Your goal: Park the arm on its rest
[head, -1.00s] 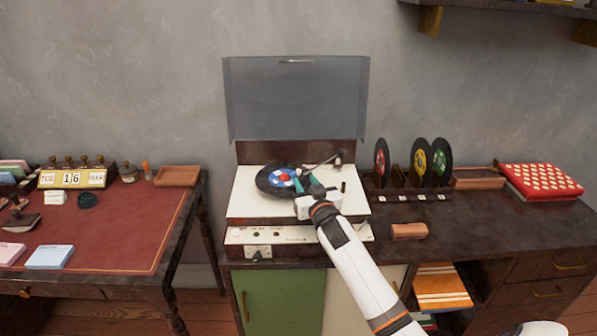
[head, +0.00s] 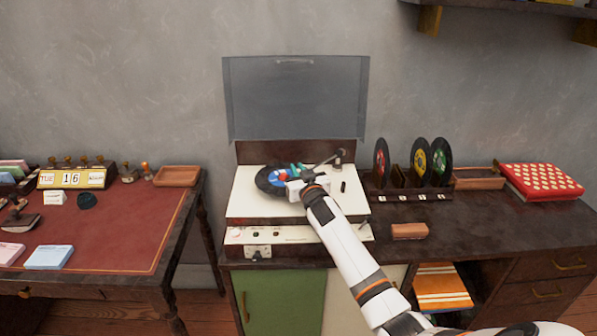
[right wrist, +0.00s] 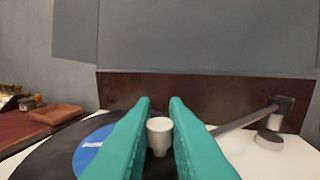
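The record player (head: 241,205) is open, with a black record (head: 265,186) on it. The record's blue label shows in the right wrist view (right wrist: 92,146). The grey tonearm (head: 325,160) runs from its pivot (head: 339,157) at the back right toward the record. In the right wrist view, the tonearm (right wrist: 240,119) passes behind my right finger. My right gripper (right wrist: 160,103) has teal fingers on either side of a small pale knob (right wrist: 159,133). I cannot tell whether they press on it. The tonearm's front end and its rest are not clearly visible. My left gripper is out of view.
The raised grey lid (head: 297,100) stands behind the deck. A record rack (head: 399,194), a brown block (head: 409,231) and a red patterned box (head: 541,181) are to the right. A red-topped desk (head: 120,230) stands left, across a gap.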

